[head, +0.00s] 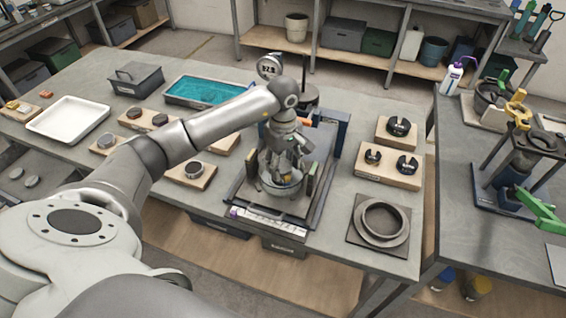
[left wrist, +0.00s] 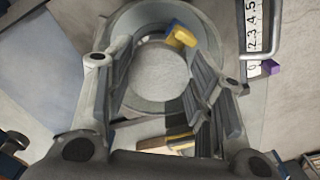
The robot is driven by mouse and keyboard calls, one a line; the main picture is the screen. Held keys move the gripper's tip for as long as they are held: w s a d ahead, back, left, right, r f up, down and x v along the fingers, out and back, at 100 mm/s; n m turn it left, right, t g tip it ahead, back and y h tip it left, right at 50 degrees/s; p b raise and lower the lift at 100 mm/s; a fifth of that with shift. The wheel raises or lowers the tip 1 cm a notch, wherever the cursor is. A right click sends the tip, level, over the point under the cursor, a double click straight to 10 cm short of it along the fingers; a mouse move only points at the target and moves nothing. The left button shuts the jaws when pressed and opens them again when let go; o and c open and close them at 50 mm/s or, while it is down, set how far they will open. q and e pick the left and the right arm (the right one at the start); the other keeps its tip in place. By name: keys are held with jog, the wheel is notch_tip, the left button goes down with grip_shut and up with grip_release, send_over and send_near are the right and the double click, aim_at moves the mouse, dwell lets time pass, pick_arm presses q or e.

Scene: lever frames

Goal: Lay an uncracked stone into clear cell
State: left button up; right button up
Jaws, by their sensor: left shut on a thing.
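My left gripper (head: 283,172) reaches down into a round clear cell (head: 283,190) standing on a dark framed fixture. In the left wrist view the fingers of my left gripper (left wrist: 163,65) stand on either side of a pale grey round stone (left wrist: 158,78) and are shut on it. The cell's round rim (left wrist: 112,30) circles it; whether the stone touches the floor is unclear. A yellow and blue piece (left wrist: 180,36) shows at the cell's far side. Other grey round stones sit on wooden blocks to the left, one nearby (head: 194,168), one farther left (head: 105,142). Cracks are too small to tell.
A white tray (head: 68,120), a teal-filled tray (head: 205,92) and a grey bin (head: 136,79) stand at left and back. A dial gauge (head: 269,67) rises behind the fixture. Slotted dark pieces (head: 400,127) on wooden blocks and a large ring (head: 382,220) lie to the right.

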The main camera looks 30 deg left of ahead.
pick_arm(q)
jog(key=o, duration=1.1)
jog(key=shift+r, duration=0.1)
notch_tip(320, 180, up, 12)
